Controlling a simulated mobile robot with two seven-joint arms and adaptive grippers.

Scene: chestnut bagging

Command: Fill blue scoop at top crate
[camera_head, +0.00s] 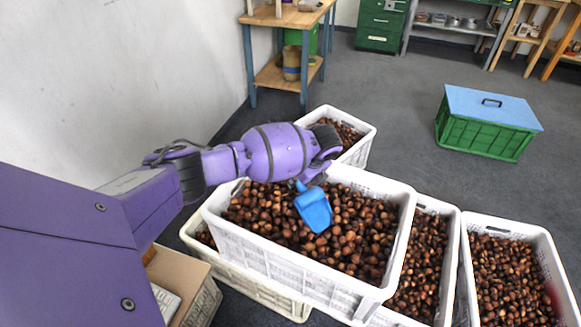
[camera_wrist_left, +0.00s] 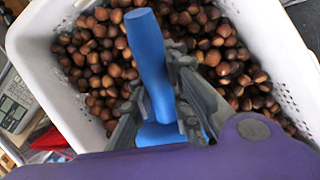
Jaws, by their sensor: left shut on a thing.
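The blue scoop (camera_head: 314,209) is over the chestnuts in the top crate, its bowl low against the nuts; I cannot tell whether it touches them. My left gripper (camera_head: 318,172) is shut on the scoop's handle. In the left wrist view the blue handle (camera_wrist_left: 149,55) stands between the two fingers (camera_wrist_left: 158,95), and part of the bowl shows below, partly hidden by my wrist. The top crate (camera_head: 281,262) is white, full of brown chestnuts, and stacked on other crates. The scoop's bowl shows no chestnuts in it. My right gripper is not in view.
White crates of chestnuts stand around the top crate: one behind (camera_head: 368,146) and one at the far right (camera_head: 547,247). A green crate with a blue lid (camera_head: 492,106) stands on the floor. A cardboard box (camera_head: 172,272) is at the lower left. Grey floor is free at the right.

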